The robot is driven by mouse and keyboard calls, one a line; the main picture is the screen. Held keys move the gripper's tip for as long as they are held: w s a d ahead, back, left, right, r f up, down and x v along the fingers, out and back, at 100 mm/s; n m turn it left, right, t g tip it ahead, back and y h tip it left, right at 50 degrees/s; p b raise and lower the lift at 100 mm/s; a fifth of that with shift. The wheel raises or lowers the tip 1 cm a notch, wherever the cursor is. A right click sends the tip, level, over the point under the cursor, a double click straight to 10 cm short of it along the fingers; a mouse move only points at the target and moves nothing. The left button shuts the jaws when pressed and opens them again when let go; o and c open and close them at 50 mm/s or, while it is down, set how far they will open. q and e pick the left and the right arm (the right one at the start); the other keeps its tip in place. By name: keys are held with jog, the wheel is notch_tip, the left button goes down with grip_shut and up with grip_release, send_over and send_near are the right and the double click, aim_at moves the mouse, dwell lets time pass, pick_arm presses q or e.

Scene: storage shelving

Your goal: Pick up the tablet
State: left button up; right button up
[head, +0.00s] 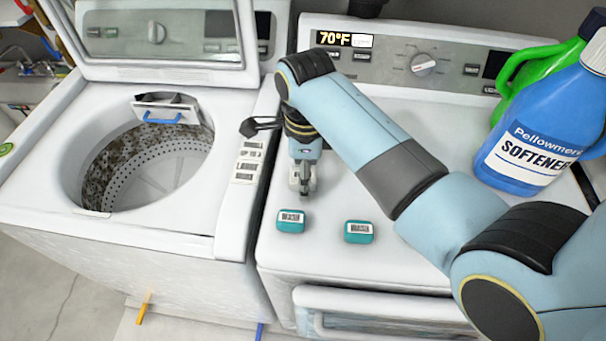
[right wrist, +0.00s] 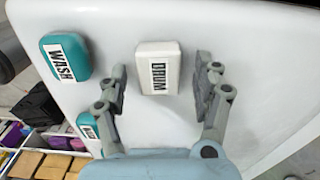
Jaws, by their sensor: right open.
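A white tablet (right wrist: 158,68) labelled DRUM lies on the white machine top, between the spread fingers of my right gripper (right wrist: 161,75) in the right wrist view. The fingers stand apart from its sides. A teal tablet (right wrist: 66,59) labelled WASH lies to its left, and another teal tablet (right wrist: 87,125) is partly hidden at the left finger. In the head view my right gripper (head: 302,186) points down at the machine top, behind two teal tablets, a left one (head: 291,221) and a right one (head: 358,232). The white tablet is not clear there. My left gripper is out of view.
An open top-loading washer (head: 130,228) with raised lid stands at left. A blue softener bottle (head: 540,130) and a green jug (head: 530,68) stand at the right of the dryer top (head: 450,135). The control panel (head: 440,62) rises behind.

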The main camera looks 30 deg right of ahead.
jog(key=c, duration=1)
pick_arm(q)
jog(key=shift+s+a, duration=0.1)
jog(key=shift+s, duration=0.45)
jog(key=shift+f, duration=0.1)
pick_arm(e)
jog(key=shift+r, duration=0.15)
